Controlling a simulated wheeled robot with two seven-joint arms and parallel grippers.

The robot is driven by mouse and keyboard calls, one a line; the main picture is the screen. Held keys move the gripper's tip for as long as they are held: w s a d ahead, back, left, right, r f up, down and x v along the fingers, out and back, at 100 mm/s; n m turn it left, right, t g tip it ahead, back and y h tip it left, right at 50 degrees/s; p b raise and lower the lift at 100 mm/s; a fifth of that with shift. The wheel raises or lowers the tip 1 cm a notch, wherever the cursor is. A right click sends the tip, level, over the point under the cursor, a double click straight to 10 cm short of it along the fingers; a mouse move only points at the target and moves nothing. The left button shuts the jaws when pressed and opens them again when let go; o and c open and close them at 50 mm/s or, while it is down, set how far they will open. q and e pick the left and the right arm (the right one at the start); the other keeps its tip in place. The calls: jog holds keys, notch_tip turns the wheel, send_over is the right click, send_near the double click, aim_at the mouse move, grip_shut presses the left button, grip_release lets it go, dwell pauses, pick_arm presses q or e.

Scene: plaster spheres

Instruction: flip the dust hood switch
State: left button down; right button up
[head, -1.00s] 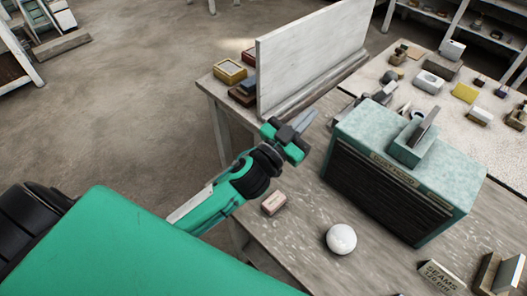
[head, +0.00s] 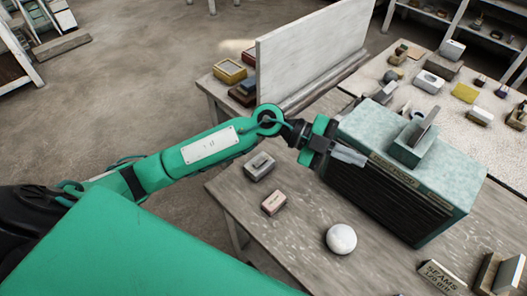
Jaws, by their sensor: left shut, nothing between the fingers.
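The dust hood (head: 455,190) is a pale green box with a dark louvred front, standing on the wooden bench. On its top sits a raised green block with an upright grey plate, the switch (head: 425,126), tilted to the right. My left gripper (head: 362,157) is shut and empty, its fingers pointing right at the upper front edge of the hood, left of the switch and apart from it. I cannot tell whether the fingertips touch the hood. My right gripper is not in view.
A white plaster sphere (head: 341,239), a pink block (head: 274,202) and a grey block (head: 259,166) lie on the bench in front of the hood. A pale upright board (head: 310,50) stands behind my left arm. A label block (head: 441,276) is at the lower right.

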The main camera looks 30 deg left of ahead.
pick_arm(q)
jog(key=w+a+f+g+y, duration=0.1)
jog(key=a+f+y, duration=0.3)
jog(key=f+y, duration=0.1)
jog(key=n+y, duration=0.5)
jog(key=y, duration=0.6)
send_over(263, 158)
jog(key=f, duration=0.2)
jog(key=shift+s+r, duration=0.1)
jog(key=shift+r, duration=0.1)
jog(key=shift+f, duration=0.15)
notch_tip(263, 158, down, 12)
jog(key=p, duration=0.5)
jog(key=shift+f, duration=0.25)
jog(key=shift+f+t, duration=0.3)
jog(key=shift+f, duration=0.35)
